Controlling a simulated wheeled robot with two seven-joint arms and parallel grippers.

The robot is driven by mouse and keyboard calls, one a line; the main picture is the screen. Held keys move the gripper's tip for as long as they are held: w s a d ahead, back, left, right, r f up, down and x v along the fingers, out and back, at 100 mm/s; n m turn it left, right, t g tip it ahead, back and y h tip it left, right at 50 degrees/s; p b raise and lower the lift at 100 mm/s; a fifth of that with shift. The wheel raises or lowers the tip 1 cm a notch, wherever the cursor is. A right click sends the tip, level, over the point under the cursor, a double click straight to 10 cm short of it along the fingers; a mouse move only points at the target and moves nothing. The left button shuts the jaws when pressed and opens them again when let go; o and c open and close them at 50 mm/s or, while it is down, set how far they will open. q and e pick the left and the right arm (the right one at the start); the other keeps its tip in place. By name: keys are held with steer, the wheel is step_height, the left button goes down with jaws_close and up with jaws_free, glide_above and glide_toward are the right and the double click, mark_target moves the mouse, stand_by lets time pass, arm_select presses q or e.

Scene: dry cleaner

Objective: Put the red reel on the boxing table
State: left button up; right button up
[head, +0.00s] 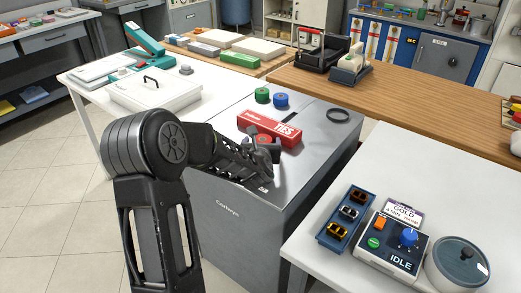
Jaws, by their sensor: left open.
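Green reel (262,95) and blue reel (281,100) stand side by side on the grey cabinet top (310,135). A small dark red round piece, which looks like the red reel (262,138), shows at my left gripper, in front of a red box of ties. My left gripper (268,152) is open over the cabinet top, close to this piece. The gripper partly hides it, and I cannot tell whether they touch. No table is clearly marked as the boxing table. My right gripper is not in view.
The red ties box (270,127) and a black ring (338,115) lie on the cabinet. A white table (430,185) at right holds a control box (393,243), a blue tray and a round lidded pot (457,264). A white table (205,106) stands at left.

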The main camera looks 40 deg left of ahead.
arm_select(q)
steer(key=v, duration=1.1)
steer(key=shift+b, duration=0.35)
